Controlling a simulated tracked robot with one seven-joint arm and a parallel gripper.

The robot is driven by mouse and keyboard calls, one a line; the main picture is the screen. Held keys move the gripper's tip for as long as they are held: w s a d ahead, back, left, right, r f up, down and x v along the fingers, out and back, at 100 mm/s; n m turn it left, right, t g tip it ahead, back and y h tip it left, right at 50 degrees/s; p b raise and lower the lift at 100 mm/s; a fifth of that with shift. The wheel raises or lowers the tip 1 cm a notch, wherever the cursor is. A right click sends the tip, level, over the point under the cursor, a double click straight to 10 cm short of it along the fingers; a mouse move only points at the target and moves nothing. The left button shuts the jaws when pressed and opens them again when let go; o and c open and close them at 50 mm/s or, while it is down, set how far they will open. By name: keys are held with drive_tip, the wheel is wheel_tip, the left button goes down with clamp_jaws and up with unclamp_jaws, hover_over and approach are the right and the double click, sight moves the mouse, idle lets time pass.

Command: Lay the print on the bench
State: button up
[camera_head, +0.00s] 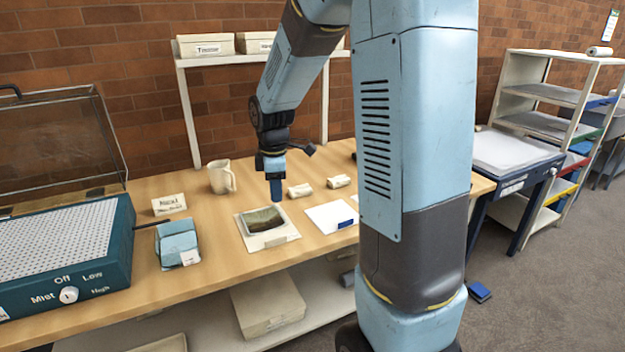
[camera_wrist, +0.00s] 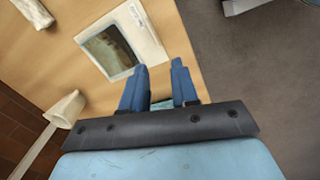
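The print (camera_head: 262,219) is a dark picture with a pale border. It lies flat on a cream backing sheet (camera_head: 272,242) on the wooden bench (camera_head: 222,265). The print (camera_wrist: 113,50) and the backing sheet (camera_wrist: 150,31) also show in the wrist view. My gripper (camera_head: 276,196) points down over the bench, close to the print's far right edge in the head view. The exact height above the bench is hard to tell.
A white sheet with a blue block (camera_head: 331,216) lies right of the print. Two small rolls (camera_head: 300,190), a mug (camera_head: 221,177), a blue packet (camera_head: 178,243) and a teal mist unit (camera_head: 70,250) stand around. A boxed shelf (camera_head: 215,60) stands behind.

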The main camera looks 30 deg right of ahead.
drive_tip(key=s+r+m+t, duration=0.2)
drive_tip(key=s+r+m, duration=0.5)
drive_tip(key=s, duration=0.5)
drive_tip(key=s+r+m+t, duration=0.2)
drive_tip(key=s+r+m, duration=0.5)
drive_tip(key=s, duration=0.4)
drive_tip(key=shift+s+d+r+m+t, duration=0.2)
drive_tip(key=shift+s+r+m+t, duration=0.15)
drive_tip(key=shift+r, duration=0.2)
drive_tip(key=shift+o, duration=0.4)
